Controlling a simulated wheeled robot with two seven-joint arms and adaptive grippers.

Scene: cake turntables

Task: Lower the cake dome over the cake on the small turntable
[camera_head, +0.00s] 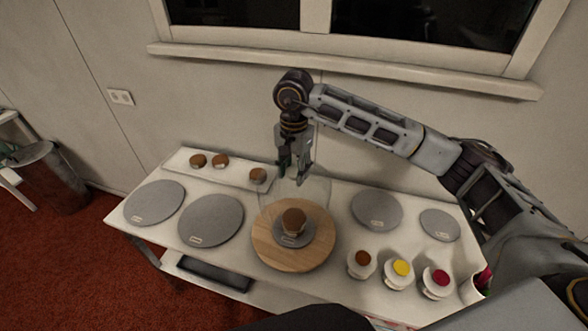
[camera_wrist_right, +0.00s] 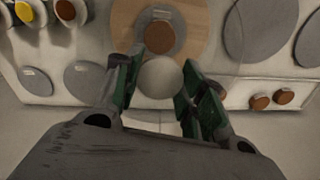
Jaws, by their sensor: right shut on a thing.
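The clear cake dome (camera_head: 308,192) hangs from my right gripper (camera_head: 295,168). In the right wrist view my right gripper (camera_wrist_right: 158,98) is shut on the dome's pale round knob (camera_wrist_right: 160,77). The brown cake (camera_head: 294,219) sits on the small grey turntable (camera_head: 291,241), which stands on a round wooden board (camera_head: 266,250). The dome is above and slightly behind the cake; its lower rim is faint. The cake also shows beyond the knob in the right wrist view (camera_wrist_right: 160,40). My left gripper is out of view.
Grey discs stand left (camera_head: 155,202) (camera_head: 211,219) and right (camera_head: 377,210) (camera_head: 440,225) of the board. Small brown cakes (camera_head: 221,160) sit on a strip at the back. Stands with brown, yellow (camera_head: 402,268) and red tops are at the front right. The wall is close behind the table.

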